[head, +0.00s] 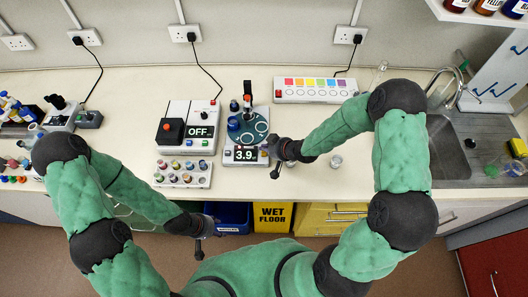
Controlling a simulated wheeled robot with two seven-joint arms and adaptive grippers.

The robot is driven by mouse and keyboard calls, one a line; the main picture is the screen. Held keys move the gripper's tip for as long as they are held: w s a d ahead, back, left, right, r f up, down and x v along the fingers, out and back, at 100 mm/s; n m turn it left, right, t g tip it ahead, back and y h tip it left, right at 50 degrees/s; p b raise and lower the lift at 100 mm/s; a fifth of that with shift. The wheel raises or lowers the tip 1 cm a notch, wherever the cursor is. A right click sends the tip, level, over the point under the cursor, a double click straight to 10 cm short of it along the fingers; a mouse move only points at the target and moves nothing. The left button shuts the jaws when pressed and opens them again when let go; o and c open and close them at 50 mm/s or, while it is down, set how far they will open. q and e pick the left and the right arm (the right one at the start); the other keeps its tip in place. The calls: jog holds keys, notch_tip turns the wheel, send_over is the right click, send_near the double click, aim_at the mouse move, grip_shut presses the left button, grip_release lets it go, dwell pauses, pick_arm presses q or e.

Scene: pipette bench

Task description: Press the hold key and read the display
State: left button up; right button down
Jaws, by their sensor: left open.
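A grey instrument (262,122) with a round dark-green plate stands mid-bench. Its display (246,154) at the front edge reads "3.9", perhaps with a small mark after it. My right gripper (272,160) is right at the display's right end, and touching or just apart cannot be told. Its fingers are small and dark, and their opening is unclear. Small keys beside the display are too small to read, so I cannot tell which is the hold key. My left gripper (199,244) is open and empty, low in front of the bench edge.
Left of the instrument stands a unit (188,132) whose display reads "OFF.". A rack of coloured vials (183,174) is in front of it. A strip with coloured squares (315,90) lies behind. A small cup (336,161) stands to the right, with a sink (443,150) beyond.

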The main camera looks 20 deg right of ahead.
aim_at(265, 154)
notch_tip(265, 154, up, 6)
jog(key=p, duration=0.4)
jog(key=shift+f, duration=0.15)
dwell(0.7)
